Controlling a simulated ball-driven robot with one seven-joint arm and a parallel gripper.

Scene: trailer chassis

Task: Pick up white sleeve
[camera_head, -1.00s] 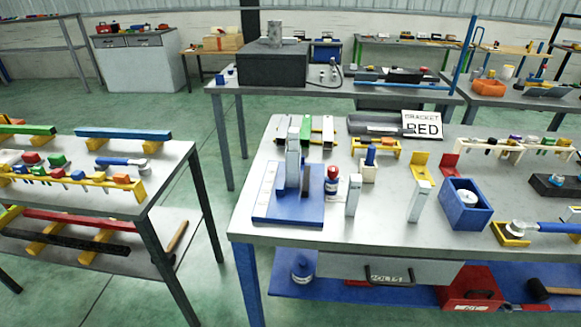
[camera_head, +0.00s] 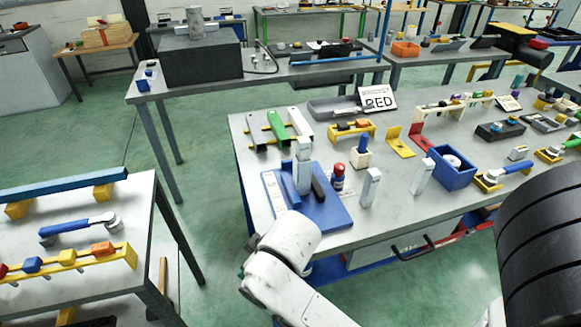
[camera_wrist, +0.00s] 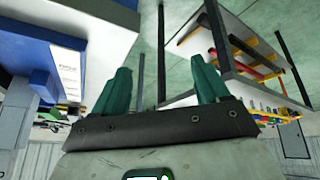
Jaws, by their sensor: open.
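My gripper (camera_wrist: 160,78) shows in the wrist view, with two green fingers spread apart and nothing between them. In the head view my white arm reaches to the table's front edge, and I cannot make out the fingers there. I cannot tell surely which thing is the white sleeve. A white ring-like piece (camera_head: 452,162) sits inside a blue box (camera_head: 452,180) on the right. A white upright post (camera_head: 370,187) and another white post (camera_head: 422,173) stand on the table. A blue fixture (camera_head: 325,212) holds a tall pale block (camera_head: 302,168).
A dark ribbed form fills the lower right.

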